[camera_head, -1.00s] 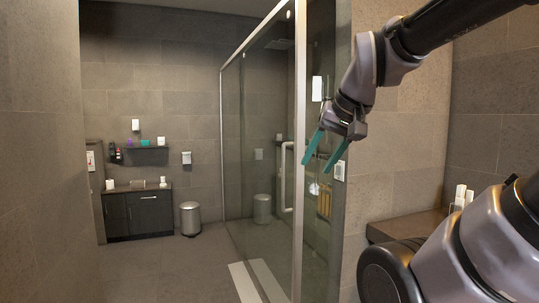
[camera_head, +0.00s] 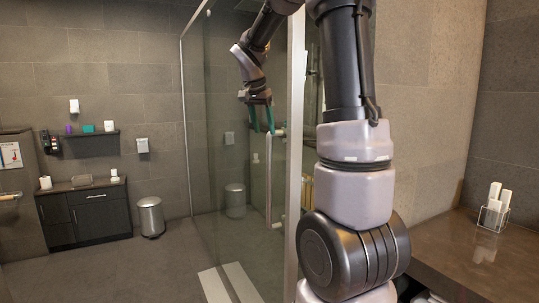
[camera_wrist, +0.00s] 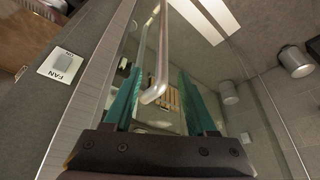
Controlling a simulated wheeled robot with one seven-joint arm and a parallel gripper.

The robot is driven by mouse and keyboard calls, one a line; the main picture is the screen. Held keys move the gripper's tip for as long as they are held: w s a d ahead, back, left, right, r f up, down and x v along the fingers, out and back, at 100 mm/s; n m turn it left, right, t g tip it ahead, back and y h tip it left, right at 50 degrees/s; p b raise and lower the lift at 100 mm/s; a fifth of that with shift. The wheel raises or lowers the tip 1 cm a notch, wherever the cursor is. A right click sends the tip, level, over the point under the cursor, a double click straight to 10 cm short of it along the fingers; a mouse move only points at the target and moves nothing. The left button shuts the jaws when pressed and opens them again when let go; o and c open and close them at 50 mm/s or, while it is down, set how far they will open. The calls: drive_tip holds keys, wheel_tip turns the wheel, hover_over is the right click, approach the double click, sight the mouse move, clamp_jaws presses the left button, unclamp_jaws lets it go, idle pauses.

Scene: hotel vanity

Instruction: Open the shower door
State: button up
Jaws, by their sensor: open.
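The glass shower door (camera_head: 218,130) stands in a metal frame and looks shut. Its vertical metal handle (camera_head: 268,185) is in the middle of the head view, and it also shows in the wrist view (camera_wrist: 163,45). My gripper (camera_head: 263,131) has teal fingers and is open at the handle's upper end. In the wrist view, the handle's near end lies between the two fingers of my gripper (camera_wrist: 160,74), with gaps on both sides. Whether either finger touches it cannot be told.
A metal post (camera_head: 295,130) stands just right of the handle. A wall plate marked FAN (camera_wrist: 62,66) is beside the door. A counter (camera_head: 465,250) is at the right. A bin (camera_head: 150,217) and dark cabinet (camera_head: 85,215) stand at the back left. The floor (camera_head: 110,270) left of the door is clear.

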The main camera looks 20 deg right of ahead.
sight(268, 146)
drive_tip(key=x, duration=0.7)
drive_tip(key=w+x, duration=0.1)
drive_tip(key=x, duration=0.3)
drive_tip(key=shift+d, duration=0.1)
drive_tip(key=shift+r, duration=0.1)
clamp_jaws()
idle(1.0)
